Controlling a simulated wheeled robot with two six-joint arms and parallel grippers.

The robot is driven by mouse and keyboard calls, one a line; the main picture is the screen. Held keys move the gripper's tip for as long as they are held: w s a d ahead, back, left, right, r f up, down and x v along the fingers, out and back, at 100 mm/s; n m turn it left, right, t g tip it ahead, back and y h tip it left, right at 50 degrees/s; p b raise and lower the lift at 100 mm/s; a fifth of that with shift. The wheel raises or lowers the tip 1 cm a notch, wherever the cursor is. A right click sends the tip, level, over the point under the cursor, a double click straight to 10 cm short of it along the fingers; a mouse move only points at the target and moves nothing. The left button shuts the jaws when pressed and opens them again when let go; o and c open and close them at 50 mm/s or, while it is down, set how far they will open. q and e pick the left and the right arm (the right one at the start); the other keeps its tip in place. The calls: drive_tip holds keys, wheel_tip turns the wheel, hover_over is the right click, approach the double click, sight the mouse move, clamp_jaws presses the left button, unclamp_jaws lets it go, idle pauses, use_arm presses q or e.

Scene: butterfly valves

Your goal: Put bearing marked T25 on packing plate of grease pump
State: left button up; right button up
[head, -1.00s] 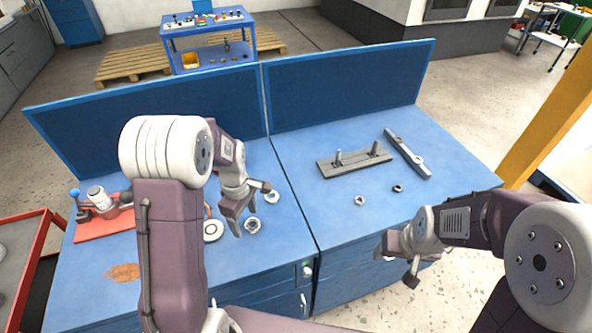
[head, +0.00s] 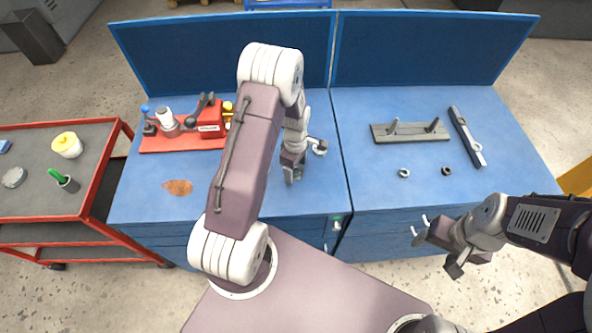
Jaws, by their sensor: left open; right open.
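A red-based unit with a white cylinder, dark lever and red block, likely the grease pump (head: 172,124), stands at the left back of the blue bench. Its red base plate (head: 160,144) shows at the front; I cannot tell whether this is the packing plate. A small pale ring, perhaps a bearing (head: 320,150), lies beside my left gripper (head: 303,166). No T25 mark is legible. My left gripper is open and empty over the bench, and my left arm hides part of the bench behind it. My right gripper (head: 436,252) is open and empty in front of the bench's right half.
Blue panels close the back.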

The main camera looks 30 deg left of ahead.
use_arm(q)
drive_tip(key=shift+w+f, duration=0.15)
drive_tip(key=shift+c, duration=1)
clamp_jaws()
drive_tip(key=shift+w+r, duration=0.1)
drive_tip(key=shift+r, duration=0.25)
drive_tip(key=r, duration=0.2)
drive_tip(key=d+r+b, duration=0.1)
drive_tip(key=r, duration=0.1)
drive_tip(key=shift+s+d, duration=0.1)
drive_tip(key=shift+s, duration=0.1)
drive_tip(key=s+d+r+b, duration=0.1)
drive_tip(key=s+d+r, duration=0.2)
drive_tip(key=d+r, duration=0.3)
drive_tip(key=d, duration=0.4)
drive_tip(key=shift+r+b, duration=0.15)
drive_tip(key=shift+b, duration=0.2)
